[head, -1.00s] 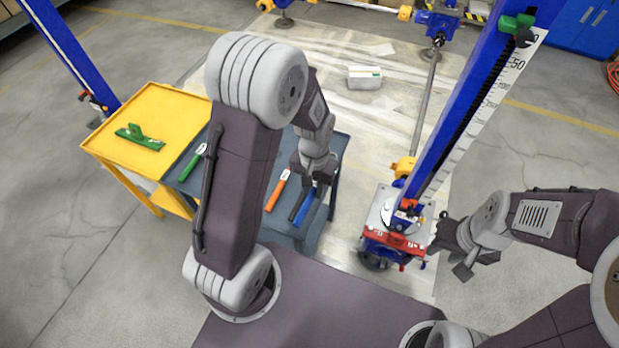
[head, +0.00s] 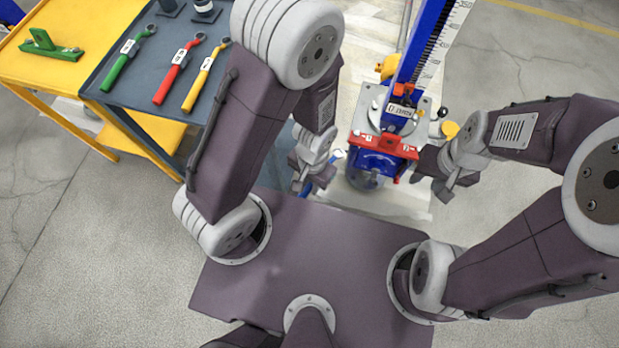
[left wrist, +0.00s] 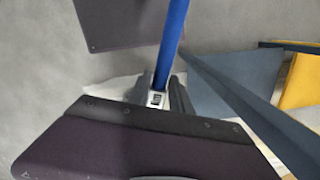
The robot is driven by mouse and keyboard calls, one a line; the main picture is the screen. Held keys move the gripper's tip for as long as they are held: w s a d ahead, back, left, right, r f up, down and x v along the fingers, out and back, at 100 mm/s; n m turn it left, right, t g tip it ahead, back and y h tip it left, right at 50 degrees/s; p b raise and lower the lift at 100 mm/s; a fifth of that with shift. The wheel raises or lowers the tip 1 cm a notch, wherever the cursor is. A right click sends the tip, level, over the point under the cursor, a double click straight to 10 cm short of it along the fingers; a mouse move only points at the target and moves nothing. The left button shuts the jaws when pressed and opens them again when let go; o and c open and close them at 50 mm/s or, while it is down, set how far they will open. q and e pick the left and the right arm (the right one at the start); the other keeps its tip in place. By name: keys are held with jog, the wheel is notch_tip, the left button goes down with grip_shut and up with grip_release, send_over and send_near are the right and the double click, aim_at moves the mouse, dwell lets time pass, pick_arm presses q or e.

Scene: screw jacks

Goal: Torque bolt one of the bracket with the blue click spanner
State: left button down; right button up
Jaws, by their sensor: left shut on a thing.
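The blue click spanner (head: 326,174) is in my left gripper (head: 303,182), partly hidden by the arm; its pale head points towards the jack. Its blue handle (left wrist: 174,35) also shows between the fingers in the left wrist view. The red bracket (head: 384,144) with small white tags is at the foot of the blue screw jack column, right of the spanner head and apart from it. Which tag marks bolt one is too small to read. My right gripper (head: 434,176) is beside the bracket's right end; its fingers look spread, with nothing seen between them.
A blue-grey trolley (head: 130,95) at the left carries a green spanner (head: 128,58), a red spanner (head: 177,70) and a yellow spanner (head: 205,78). A yellow cart (head: 85,22) beside it holds a green tool (head: 48,46). The floor at right is clear.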

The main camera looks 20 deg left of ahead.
aim_at(334, 157)
pick_arm(q)
jog(key=w+d+f+b, duration=0.1)
jog(key=w, duration=0.2)
jog(key=w+d+b, duration=0.1)
jog(key=w, duration=0.3)
jog(key=w+d+f+b, duration=0.1)
jog(key=w+d, duration=0.1)
jog(key=w, duration=0.2)
jog(key=shift+w+f, duration=0.1)
jog(key=shift+f, duration=0.2)
jog(key=d+n+p, duration=0.3)
jog(key=d+n, duration=0.7)
jog(key=d, duration=0.1)
jog(key=shift+w+d+h+p, duration=0.3)
jog(key=shift+w+d, duration=0.05)
jog(key=shift+w, duration=0.1)
jog(key=shift+r, duration=0.15)
jog(key=shift+p, duration=0.3)
jog(key=shift+f+b, duration=0.45)
jog(key=shift+f, duration=0.5)
